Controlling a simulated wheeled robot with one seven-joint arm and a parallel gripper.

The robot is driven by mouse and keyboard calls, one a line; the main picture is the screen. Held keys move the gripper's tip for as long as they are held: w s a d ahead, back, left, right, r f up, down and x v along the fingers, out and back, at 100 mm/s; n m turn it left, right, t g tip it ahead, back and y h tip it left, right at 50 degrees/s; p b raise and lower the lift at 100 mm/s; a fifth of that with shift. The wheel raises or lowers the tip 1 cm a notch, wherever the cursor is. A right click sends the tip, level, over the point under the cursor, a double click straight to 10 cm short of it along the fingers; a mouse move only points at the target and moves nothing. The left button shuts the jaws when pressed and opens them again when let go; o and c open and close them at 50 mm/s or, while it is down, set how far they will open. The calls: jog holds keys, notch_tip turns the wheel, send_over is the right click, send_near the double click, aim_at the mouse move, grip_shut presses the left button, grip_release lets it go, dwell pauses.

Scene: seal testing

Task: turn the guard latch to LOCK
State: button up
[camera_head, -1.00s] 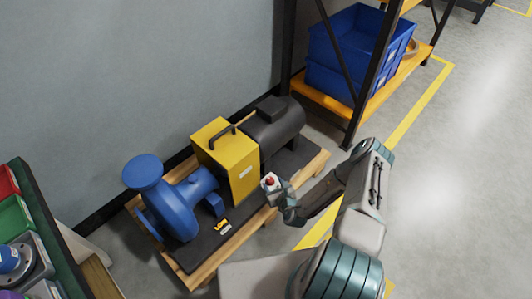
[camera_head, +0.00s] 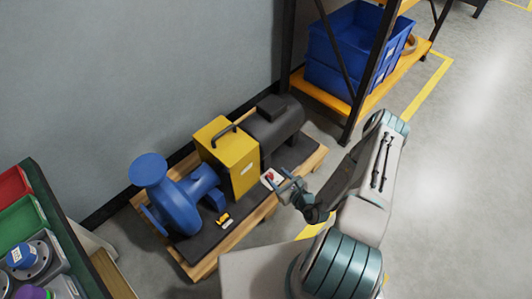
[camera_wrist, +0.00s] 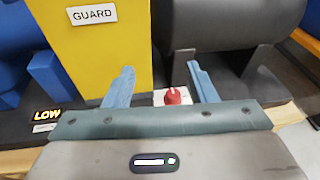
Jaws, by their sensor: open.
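The guard latch looks like a red knob (camera_wrist: 173,95) with a pale mark, on a small white plate beside the yellow guard box (camera_wrist: 95,45), which bears a GUARD label. In the head view the red knob (camera_head: 270,177) is at the pallet's near side, partly behind my fingers. My gripper (camera_wrist: 163,84) is open, one blue-grey finger to each side of the knob in the wrist view. I cannot tell whether the fingers touch it. In the head view my gripper (camera_head: 284,184) is just right of the knob. No LOCK marking is readable.
A blue pump (camera_head: 185,200) and a dark motor (camera_head: 277,125) flank the guard on a black base over a wooden pallet (camera_head: 250,222). A shelf with blue bins (camera_head: 340,55) stands behind; open floor is at right.

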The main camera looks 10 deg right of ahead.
jog(key=a+r+n+g+y, duration=0.2)
jog(key=r+n+y, duration=0.1)
jog(key=r, duration=0.4)
jog(key=w+a+r+n+g+y+p, duration=0.1)
jog(key=a+r+n+g+y, duration=0.1)
jog(key=r+n, duration=0.3)
jog(key=shift+w+a+r+y, duration=0.2)
jog(key=shift+a+r+y, duration=0.15)
jog(key=shift+r+y, duration=0.85)
jog(key=shift+r+h, duration=0.25)
jog(key=shift+h, duration=0.05)
